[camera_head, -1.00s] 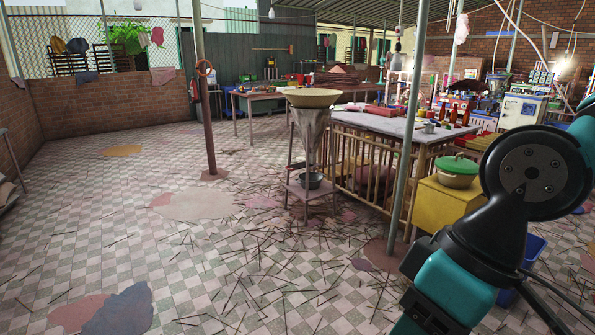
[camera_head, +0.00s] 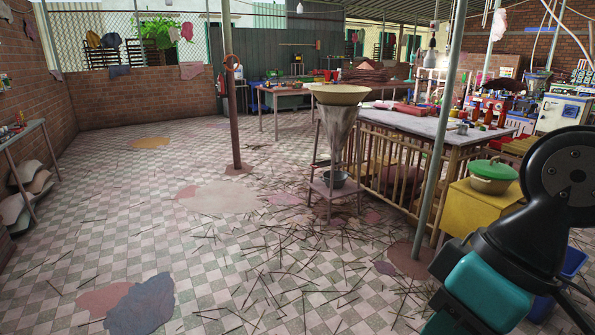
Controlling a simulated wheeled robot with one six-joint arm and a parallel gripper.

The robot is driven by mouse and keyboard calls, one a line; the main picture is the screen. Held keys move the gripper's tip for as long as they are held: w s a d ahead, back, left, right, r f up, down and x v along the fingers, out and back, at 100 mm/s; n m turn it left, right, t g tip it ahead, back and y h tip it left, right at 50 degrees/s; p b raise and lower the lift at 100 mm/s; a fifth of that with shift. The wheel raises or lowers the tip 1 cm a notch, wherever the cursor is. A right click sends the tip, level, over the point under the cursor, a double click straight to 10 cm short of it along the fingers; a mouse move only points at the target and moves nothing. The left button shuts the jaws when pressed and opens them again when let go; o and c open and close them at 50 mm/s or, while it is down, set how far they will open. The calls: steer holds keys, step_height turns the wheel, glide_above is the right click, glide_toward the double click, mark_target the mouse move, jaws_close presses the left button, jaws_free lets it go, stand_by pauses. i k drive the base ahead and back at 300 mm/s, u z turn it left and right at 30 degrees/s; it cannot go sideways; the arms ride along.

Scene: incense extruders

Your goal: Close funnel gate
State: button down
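A grey metal funnel (camera_head: 338,135) stands upright in a metal stand (camera_head: 317,188), left of the large worktable. A wide tan basin (camera_head: 338,95) sits on its top. A metal bowl (camera_head: 335,179) rests on the stand's lower shelf under the spout. The gate at the spout is too small to make out. My arm shows at the lower right, well apart from the funnel. My gripper cannot be made out; only black and teal arm parts show there.
The worktable (camera_head: 405,122) stands right of the funnel. A thin pole (camera_head: 441,150) rises at its near corner, by a yellow crate (camera_head: 472,208) with a green-lidded pot (camera_head: 490,172). Another pole (camera_head: 229,95) stands left. Scattered sticks cover the open tiled floor.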

mark_target(325, 162)
steer(key=u, duration=0.05)
steer(key=i, duration=1.9)
steer(key=u, duration=0.15)
steer(key=i, duration=3.7)
steer(key=u, duration=0.05)
